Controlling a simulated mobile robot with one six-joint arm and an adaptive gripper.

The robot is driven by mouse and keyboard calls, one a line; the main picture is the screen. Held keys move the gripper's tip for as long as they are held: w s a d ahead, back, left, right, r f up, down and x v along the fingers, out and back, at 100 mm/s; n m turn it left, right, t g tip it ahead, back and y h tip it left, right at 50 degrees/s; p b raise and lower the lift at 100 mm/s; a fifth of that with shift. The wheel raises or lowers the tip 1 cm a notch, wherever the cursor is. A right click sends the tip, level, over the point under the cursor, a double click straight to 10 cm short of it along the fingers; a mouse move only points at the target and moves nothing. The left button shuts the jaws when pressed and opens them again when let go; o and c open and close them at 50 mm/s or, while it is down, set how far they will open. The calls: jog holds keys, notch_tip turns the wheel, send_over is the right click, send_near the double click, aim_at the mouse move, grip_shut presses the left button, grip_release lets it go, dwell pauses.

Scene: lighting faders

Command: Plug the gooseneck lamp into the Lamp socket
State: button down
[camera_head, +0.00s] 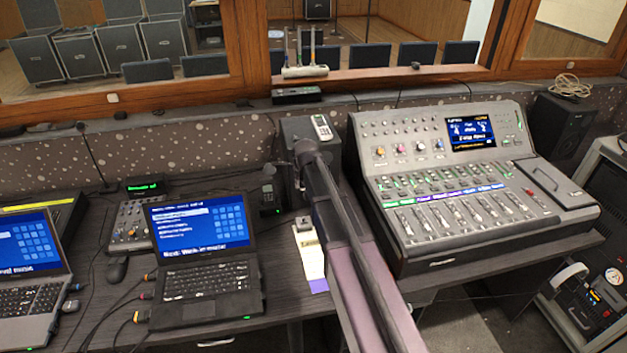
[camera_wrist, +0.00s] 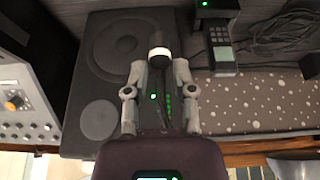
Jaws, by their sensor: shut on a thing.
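My gripper (camera_wrist: 159,62) is in the middle of the wrist view, its two grey fingers closed on a dark cylindrical piece with a pale band (camera_wrist: 159,51). This piece may be part of the gooseneck lamp; its far end is not clear. It is in front of a black speaker box (camera_wrist: 100,45), and I cannot tell whether they touch. In the head view my arm covers the gripper and the held piece. The mixing console (camera_head: 450,170) stands to the right of my arm. I cannot make out the Lamp socket or its label in either view.
A handset (camera_wrist: 222,45) and coiled cable (camera_wrist: 285,35) are right of the gripper in the wrist view. Laptops (camera_head: 205,260) (camera_head: 30,255) and a small mixer (camera_head: 130,225) fill the left desk. A paper card (camera_head: 311,255) lies left of my arm. A wooden window sill (camera_head: 400,80) runs behind.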

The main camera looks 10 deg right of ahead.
notch_tip(320, 180, up, 12)
jog(key=p, duration=1.2)
jog(key=shift+r+p, duration=0.25)
jog(key=shift+p, duration=0.05)
